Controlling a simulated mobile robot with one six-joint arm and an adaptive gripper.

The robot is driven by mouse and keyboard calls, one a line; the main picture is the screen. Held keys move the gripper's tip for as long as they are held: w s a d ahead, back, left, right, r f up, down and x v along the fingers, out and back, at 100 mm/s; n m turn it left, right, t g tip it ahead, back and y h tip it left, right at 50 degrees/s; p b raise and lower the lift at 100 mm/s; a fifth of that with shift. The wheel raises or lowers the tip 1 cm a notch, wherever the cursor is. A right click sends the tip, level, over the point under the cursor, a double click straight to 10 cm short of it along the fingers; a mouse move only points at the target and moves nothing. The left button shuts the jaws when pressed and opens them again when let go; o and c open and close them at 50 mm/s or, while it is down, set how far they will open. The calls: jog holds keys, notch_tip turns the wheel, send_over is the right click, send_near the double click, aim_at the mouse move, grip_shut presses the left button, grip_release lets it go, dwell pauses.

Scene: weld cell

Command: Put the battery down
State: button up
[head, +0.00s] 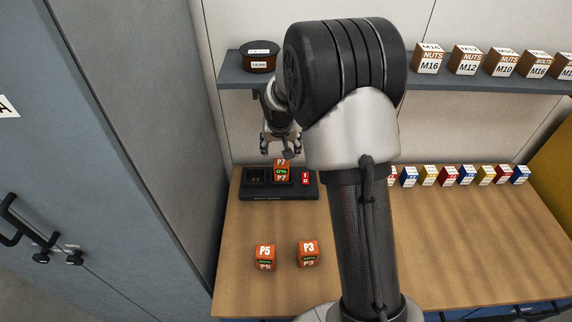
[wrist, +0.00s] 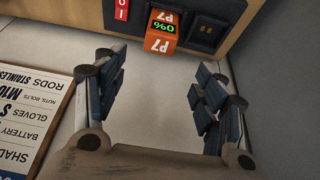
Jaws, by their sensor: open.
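The orange battery P7 (head: 282,171) sits upright in a slot of the black charger (head: 290,193) at the back left of the bench, with a 0% display. In the wrist view battery P7 (wrist: 162,32) is at the top, beyond my fingertips. My gripper (head: 281,148) is open and empty, just above and behind the battery. In the wrist view my gripper (wrist: 160,85) has its fingers spread wide with nothing between them. Two more orange batteries, P5 (head: 265,257) and P3 (head: 308,253), stand on the bench in front of the charger.
The charger's left slot (head: 256,176) looks empty, and a red switch (head: 305,178) is at its right. A shelf (head: 240,78) above holds a dark round tin (head: 260,56) and several labelled boxes. Several small coloured boxes (head: 448,176) line the bench's back right. A printed sign (wrist: 30,120) is beside my gripper.

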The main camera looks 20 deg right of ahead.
jog(key=s+a+r+n, duration=0.1)
jog(key=s+a+r, duration=0.2)
jog(key=s+r, duration=0.45)
jog(key=s+a+r+n, duration=0.1)
jog(key=s+a+r, duration=0.2)
jog(key=s+r, duration=0.45)
jog(key=s+a+r+n+y, duration=0.1)
jog(key=s+a, duration=0.1)
jog(key=s, duration=0.8)
jog(key=s+a+r+n, duration=0.1)
jog(key=s+a, duration=0.2)
jog(key=s, duration=0.8)
jog(key=shift+s+r+t+y, duration=0.2)
jog(key=shift+t+y, duration=0.1)
jog(key=shift+y, duration=0.1)
